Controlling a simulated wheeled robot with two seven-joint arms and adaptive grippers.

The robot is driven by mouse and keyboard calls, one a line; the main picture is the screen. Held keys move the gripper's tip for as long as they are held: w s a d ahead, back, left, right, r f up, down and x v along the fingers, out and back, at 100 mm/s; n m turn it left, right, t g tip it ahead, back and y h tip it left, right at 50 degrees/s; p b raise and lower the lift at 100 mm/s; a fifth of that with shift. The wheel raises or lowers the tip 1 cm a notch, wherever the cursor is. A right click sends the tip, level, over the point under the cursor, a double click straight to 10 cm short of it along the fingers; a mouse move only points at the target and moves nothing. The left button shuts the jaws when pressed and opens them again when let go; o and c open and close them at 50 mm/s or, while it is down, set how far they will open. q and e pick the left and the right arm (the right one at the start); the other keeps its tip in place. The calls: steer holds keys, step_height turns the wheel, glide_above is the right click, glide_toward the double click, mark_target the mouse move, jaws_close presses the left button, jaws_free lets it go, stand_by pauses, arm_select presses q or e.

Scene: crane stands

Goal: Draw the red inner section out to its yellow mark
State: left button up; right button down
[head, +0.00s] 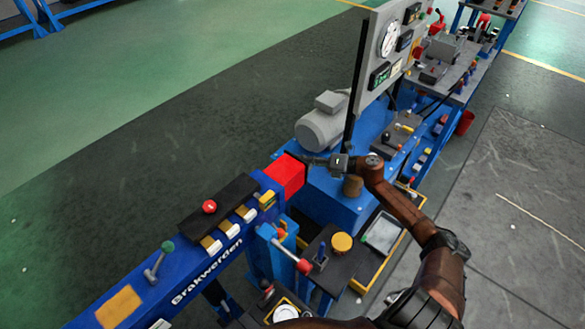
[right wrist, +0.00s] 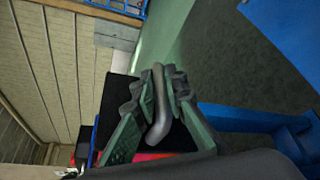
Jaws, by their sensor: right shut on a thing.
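The red inner section (head: 287,175) sticks a short way out of the right end of the blue outer beam (head: 205,240), which is lettered "Brakwerden". A yellow mark on the red section cannot be made out. My right gripper (head: 312,160) is at the outer end of the red section. In the right wrist view its green-padded fingers (right wrist: 166,88) are shut on a grey bar-like handle (right wrist: 158,128). A strip of red (right wrist: 138,157) shows below the handle there. My left gripper is not in view.
A blue machine with a grey motor (head: 322,128) and a tall gauge panel (head: 388,45) stands just beyond the red section. A stand with a yellow knob (head: 342,242) and a red-tipped lever (head: 303,266) are in front. Open floor lies behind the beam.

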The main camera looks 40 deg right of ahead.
steer(key=shift+d, duration=0.35)
steer(key=c, duration=2.4)
jaws_free()
steer(key=o, duration=0.4)
steer(key=shift+a, duration=0.1)
steer(key=shift+o, duration=0.2)
steer(key=v, duration=1.1)
steer(key=shift+s, duration=0.35)
